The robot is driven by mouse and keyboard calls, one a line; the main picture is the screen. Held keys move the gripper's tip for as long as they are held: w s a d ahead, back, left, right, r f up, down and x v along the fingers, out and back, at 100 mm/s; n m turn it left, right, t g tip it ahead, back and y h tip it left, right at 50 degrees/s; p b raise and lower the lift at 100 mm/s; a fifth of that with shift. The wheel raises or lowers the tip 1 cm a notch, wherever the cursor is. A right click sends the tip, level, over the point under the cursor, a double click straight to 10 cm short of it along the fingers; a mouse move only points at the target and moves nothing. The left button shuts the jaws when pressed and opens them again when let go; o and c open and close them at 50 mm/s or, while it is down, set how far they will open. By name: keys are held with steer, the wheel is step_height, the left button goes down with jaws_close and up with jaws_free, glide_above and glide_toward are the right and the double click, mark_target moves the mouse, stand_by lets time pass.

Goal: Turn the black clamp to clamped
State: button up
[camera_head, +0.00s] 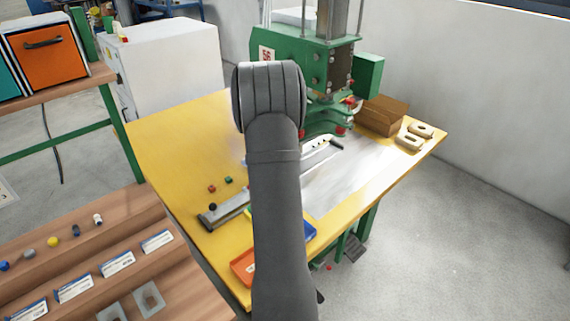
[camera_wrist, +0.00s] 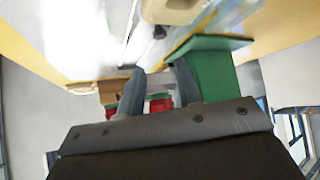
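In the head view a small black part (camera_head: 336,143), which may be the black clamp, shows at the right end of the pale metal fixture (camera_head: 318,156) below the green press. A dark round knob (camera_head: 212,207) sits on the grey rail at the table's left side. I cannot tell for sure which is the clamp, or how it is turned. In the wrist view a small dark knob (camera_wrist: 160,32) shows beyond the fingertips. My gripper (camera_wrist: 157,88) has its two grey fingers apart, with red and green parts seen between them. In the head view my arm hides the gripper.
The green press (camera_head: 308,62) stands at the table's back. A brown box (camera_head: 383,115) and two beige parts (camera_head: 409,141) lie to its right. Red and green pieces lie at left on the yellow table (camera_head: 180,140). Orange and blue trays (camera_head: 243,267) are at the front.

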steer(key=x, duration=1.1)
steer(key=shift+w+f, duration=0.25)
steer(key=shift+w, duration=0.05)
steer(key=shift+c, duration=0.4)
